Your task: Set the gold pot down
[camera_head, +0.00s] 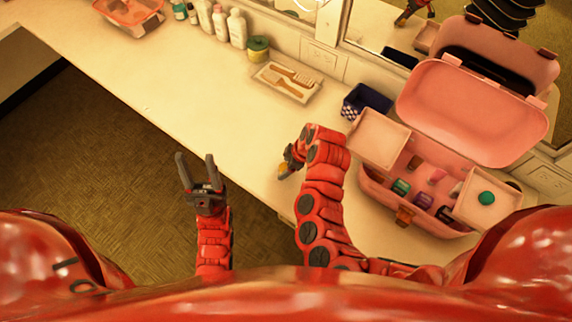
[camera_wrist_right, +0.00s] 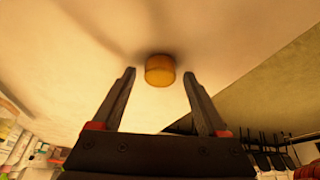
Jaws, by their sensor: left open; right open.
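The gold pot (camera_wrist_right: 160,70) is a small round amber-gold piece on the pale counter (camera_head: 180,88). In the head view the pot (camera_head: 283,169) shows only in part beside my right gripper (camera_head: 289,160), near the counter's front edge. In the right wrist view my right gripper (camera_wrist_right: 159,80) is open. Its fingertips lie on either side of the pot, with a visible gap on both sides. My left gripper (camera_head: 196,158) is open and empty, over the floor in front of the counter.
An open pink case (camera_head: 465,110) with small bottles stands on the right, close to my right arm. A tray with brushes (camera_head: 287,82), a dark blue basket (camera_head: 366,101) and white bottles (camera_head: 237,28) stand along the back. The counter's left middle is clear.

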